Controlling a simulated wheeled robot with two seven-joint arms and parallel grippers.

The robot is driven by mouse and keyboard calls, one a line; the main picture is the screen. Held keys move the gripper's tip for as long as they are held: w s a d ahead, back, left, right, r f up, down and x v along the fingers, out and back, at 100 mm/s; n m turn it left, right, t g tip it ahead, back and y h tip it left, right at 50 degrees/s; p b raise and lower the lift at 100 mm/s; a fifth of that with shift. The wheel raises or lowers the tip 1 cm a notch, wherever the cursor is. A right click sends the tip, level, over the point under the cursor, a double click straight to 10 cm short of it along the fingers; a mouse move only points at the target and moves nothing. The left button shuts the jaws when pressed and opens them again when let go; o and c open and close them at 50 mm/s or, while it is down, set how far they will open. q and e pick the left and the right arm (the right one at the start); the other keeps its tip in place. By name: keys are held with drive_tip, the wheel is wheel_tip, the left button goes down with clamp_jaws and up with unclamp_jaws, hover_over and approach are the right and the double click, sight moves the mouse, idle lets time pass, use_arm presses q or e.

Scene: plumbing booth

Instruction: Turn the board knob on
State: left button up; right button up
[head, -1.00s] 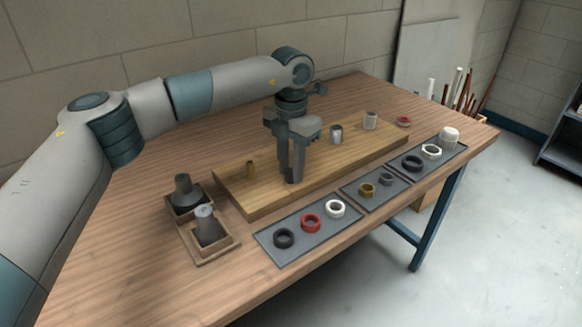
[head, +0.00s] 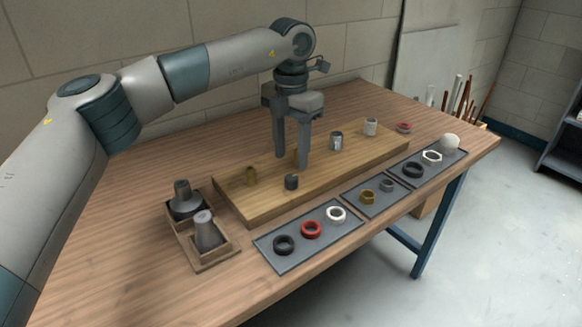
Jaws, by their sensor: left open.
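The wooden board (head: 335,177) lies on the workbench. A short dark knob (head: 291,182) stands on its front part, left of the middle; I take it for the board knob. Its turned position is too small to tell. My left gripper (head: 291,162) points down just above and behind the knob in the picture. Its two fingers are apart with nothing between them, and the knob shows clear below the fingertips. My right gripper is not in view.
Also on the board are a brass fitting (head: 251,176) and two grey cylinders (head: 336,141) (head: 370,127). Grey trays (head: 272,241) with rings and nuts line the bench's front. A wooden holder (head: 213,258) with two dark cones stands left. The bench's left side is clear.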

sight(292, 178)
use_arm(q)
wheel_tip(292, 178, up, 11)
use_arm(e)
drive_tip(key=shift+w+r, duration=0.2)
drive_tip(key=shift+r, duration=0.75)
use_arm(q)
drive_tip(key=shift+r, duration=0.1)
drive_tip(key=shift+s+d, duration=0.1)
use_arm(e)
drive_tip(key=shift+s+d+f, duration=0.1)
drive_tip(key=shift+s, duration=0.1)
